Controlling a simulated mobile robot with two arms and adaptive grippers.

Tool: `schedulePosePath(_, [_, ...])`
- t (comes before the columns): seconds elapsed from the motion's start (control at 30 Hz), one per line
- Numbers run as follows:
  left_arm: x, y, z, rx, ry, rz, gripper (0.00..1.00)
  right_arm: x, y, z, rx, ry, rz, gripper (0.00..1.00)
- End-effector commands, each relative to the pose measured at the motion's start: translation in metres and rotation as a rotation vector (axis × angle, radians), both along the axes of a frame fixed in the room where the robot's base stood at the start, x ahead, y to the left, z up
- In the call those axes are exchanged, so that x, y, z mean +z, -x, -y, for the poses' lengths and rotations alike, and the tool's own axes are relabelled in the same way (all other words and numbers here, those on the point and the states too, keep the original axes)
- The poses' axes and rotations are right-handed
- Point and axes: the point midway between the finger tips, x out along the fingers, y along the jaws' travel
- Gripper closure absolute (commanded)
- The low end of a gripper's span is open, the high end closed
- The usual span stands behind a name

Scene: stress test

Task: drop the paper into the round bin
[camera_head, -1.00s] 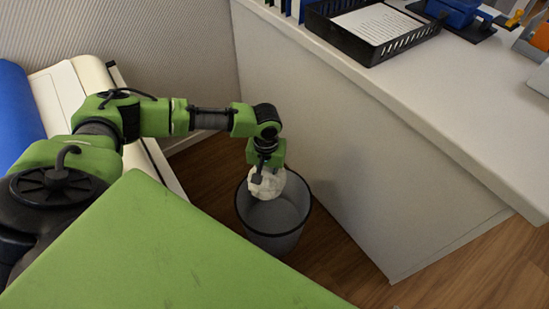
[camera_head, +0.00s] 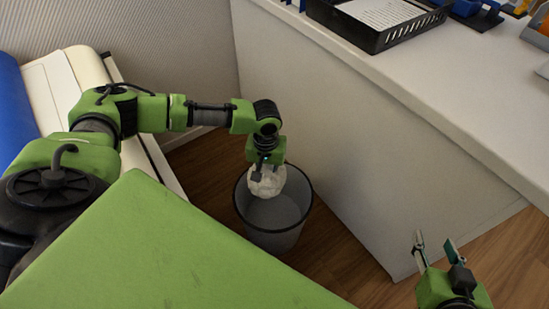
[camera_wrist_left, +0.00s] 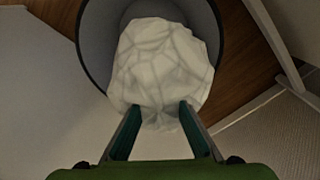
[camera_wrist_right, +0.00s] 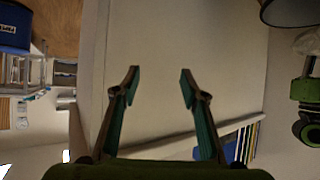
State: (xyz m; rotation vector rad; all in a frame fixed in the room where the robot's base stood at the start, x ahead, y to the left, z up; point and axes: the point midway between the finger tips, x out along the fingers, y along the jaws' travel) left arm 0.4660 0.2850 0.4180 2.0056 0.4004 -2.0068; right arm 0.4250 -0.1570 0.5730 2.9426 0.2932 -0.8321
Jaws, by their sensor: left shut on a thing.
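The paper (camera_head: 266,184) is a crumpled white ball; it also shows in the left wrist view (camera_wrist_left: 163,65). My left gripper (camera_head: 262,172) is shut on it, with a finger on either side of its near end in the left wrist view (camera_wrist_left: 156,112). The round bin (camera_head: 275,228) is a dark, open-topped bin on the floor. The paper hangs at its mouth, over the far-left part of the opening in the head view. My right gripper (camera_head: 434,246) is open and empty beside the white counter; its spread fingers show in the right wrist view (camera_wrist_right: 160,80).
A white counter (camera_head: 330,120) stands right of the bin, with a black paper tray (camera_head: 385,35) on top. A white and blue piece of furniture (camera_head: 75,75) stands at the left. Wooden floor (camera_head: 345,262) is clear right of the bin.

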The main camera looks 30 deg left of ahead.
Motion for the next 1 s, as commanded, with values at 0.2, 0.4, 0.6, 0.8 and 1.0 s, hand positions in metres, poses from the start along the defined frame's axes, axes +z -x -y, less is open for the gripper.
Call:
schedulePosePath(0.2, [-0.003, 0.000, 0.000, 0.000, 0.000, 0.000, 1.00, 0.017, -0.013, -0.006, 0.007, -0.022, 0.093, 0.60])
schedulePosePath(0.4, [-0.004, 0.000, 0.000, 0.000, 0.000, 0.000, 1.00, 0.024, -0.017, -0.008, 0.009, -0.030, 0.128, 0.60])
schedulePosePath(0.6, [-0.003, 0.000, 0.000, 0.000, 0.000, 0.000, 1.00, 0.025, -0.017, -0.008, 0.009, -0.030, 0.131, 0.60])
schedulePosePath(0.8, [-0.003, 0.000, 0.000, 0.000, 0.001, 0.000, 0.70, 0.025, -0.017, -0.008, 0.009, -0.030, 0.131, 0.60])
schedulePosePath(1.0, [-0.004, 0.000, 0.000, 0.000, 0.000, 0.000, 0.70, 0.025, -0.017, -0.008, 0.009, -0.030, 0.130, 0.60])
